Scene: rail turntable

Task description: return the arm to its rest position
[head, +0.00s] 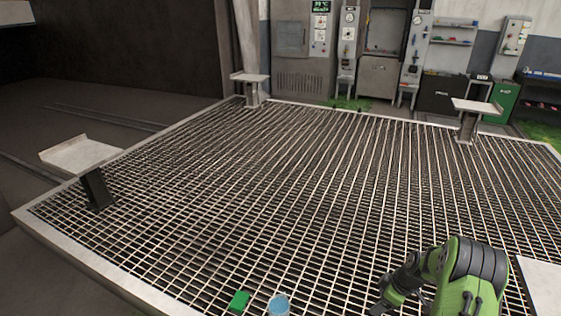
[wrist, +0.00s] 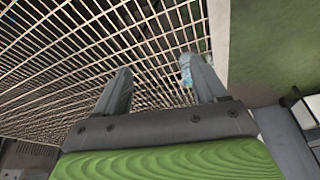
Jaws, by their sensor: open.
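My arm is green and dark grey and enters the head view at the lower right. My gripper (head: 378,308) points down and left there, low over the grating, with its tips near the bottom edge of the picture. In the wrist view my gripper (wrist: 157,72) has its two grey fingers spread wide with nothing between them. A light blue round object (head: 279,303) is cut off by the bottom edge of the head view. A light blue thing (wrist: 186,70) also shows beside the right finger in the wrist view; whether they touch I cannot tell.
A green block (head: 239,300) lies left of the blue object. The metal grating (head: 260,200) is otherwise wide and clear. White-topped posts stand at the left (head: 80,155), back (head: 250,77) and right (head: 477,106). A white surface (head: 541,285) is beside my arm. Cabinets line the back wall.

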